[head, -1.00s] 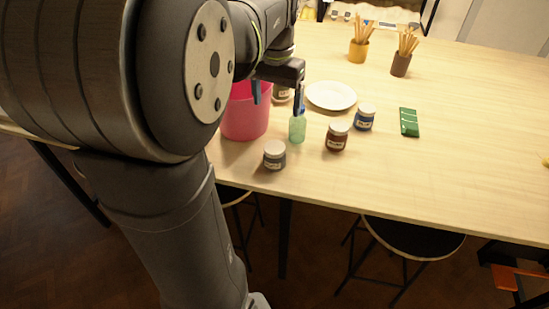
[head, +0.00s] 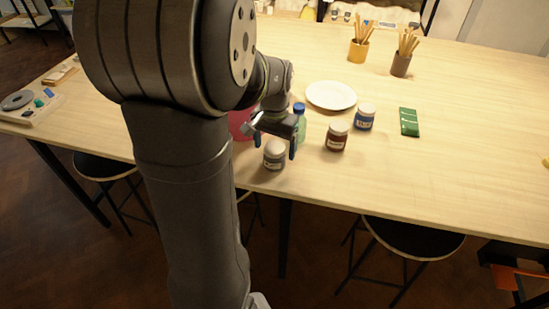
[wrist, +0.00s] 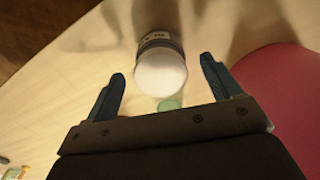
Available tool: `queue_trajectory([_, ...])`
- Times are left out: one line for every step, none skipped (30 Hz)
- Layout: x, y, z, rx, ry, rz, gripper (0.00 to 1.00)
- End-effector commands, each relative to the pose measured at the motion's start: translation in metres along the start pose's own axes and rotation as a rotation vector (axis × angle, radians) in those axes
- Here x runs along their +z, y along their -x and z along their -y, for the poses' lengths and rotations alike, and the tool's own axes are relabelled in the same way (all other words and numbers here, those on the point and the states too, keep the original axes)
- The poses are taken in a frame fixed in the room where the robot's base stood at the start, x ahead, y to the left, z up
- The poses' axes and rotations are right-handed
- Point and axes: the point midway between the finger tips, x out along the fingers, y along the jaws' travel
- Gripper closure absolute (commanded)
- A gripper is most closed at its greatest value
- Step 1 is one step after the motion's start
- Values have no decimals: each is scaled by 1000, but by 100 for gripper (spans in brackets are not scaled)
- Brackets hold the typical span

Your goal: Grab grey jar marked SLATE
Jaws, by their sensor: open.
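A grey jar (head: 274,161) with a pale lid stands near the table's front edge in the head view. Its label is too small to read there. In the wrist view a jar with a white lid (wrist: 160,74) and a dark grey body shows beyond and between the fingertips; its label is partly seen and not clearly legible. My gripper (head: 275,146) is above and just behind the grey jar, with its fingers apart and nothing between them.
A pink bucket (head: 240,124), partly hidden by my arm, stands left, and a green bottle (head: 300,122) with a blue cap stands close behind my gripper. A brown jar (head: 337,136) and blue jar (head: 365,118) stand right. A white plate (head: 331,95) lies behind.

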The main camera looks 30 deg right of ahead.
Motion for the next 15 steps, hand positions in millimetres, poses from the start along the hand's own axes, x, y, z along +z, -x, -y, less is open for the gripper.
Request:
queue_trajectory([2,-10,0,2,0,6,17])
queue_trajectory([1,-14,1,1,0,5,17])
queue_trajectory([1,-20,1,1,0,4,17])
queue_trajectory([1,-23,1,1,0,4,17])
queue_trajectory([1,-26,1,1,0,4,17])
queue_trajectory([1,-30,1,1,0,4,17])
queue_trajectory([1,-31,1,0,0,3,17])
queue_trajectory([1,-32,1,0,0,3,17])
queue_trajectory([1,-33,1,0,0,2,17])
queue_trajectory([1,-33,1,0,0,1,17])
queue_trajectory([1,-33,1,0,0,1,17])
queue_trajectory([1,-33,1,0,0,1,17])
queue_trajectory([1,-33,1,0,0,1,17])
queue_trajectory([1,-33,1,0,0,1,17])
queue_trajectory([1,-33,1,0,0,1,21])
